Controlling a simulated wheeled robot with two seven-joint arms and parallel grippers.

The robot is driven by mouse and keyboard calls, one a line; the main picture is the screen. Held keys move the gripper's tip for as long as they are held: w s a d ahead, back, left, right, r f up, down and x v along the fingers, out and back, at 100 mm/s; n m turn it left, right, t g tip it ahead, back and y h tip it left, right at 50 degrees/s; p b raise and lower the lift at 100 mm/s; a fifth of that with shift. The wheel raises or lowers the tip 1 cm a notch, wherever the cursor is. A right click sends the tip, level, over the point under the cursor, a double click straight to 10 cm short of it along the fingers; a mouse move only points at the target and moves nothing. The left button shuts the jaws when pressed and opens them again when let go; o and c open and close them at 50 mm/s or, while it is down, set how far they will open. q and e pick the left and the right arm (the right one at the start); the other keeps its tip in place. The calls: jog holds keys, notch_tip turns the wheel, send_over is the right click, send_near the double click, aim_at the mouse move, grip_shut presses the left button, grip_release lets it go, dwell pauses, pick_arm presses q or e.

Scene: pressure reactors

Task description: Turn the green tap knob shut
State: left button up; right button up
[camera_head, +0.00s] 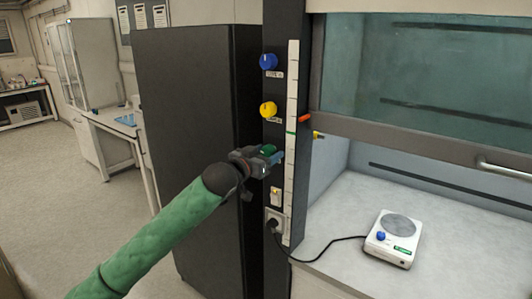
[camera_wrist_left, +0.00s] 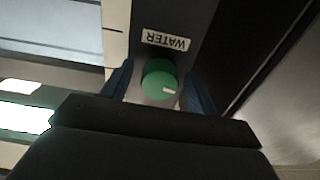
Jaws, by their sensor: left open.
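The green tap knob (camera_wrist_left: 159,80) shows in the left wrist view between my left gripper's two blue fingers, beside a label reading WATER (camera_wrist_left: 166,40). A pale mark on the knob points to the right in that view. My left gripper (camera_wrist_left: 158,92) is open, with one finger on each side of the knob. I cannot tell whether the fingers touch it. In the head view a bit of the green knob (camera_head: 268,149) shows just behind my left gripper (camera_head: 272,160), which hides most of it. My right gripper is not in view.
A blue knob (camera_head: 268,62) and a yellow knob (camera_head: 268,109) sit above on the same dark post. A switch (camera_head: 275,196) and a plugged socket (camera_head: 275,222) are below. A hotplate (camera_head: 393,238) stands on the fume hood worktop (camera_head: 345,208) to the right.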

pick_arm(q)
jog(key=c, duration=1)
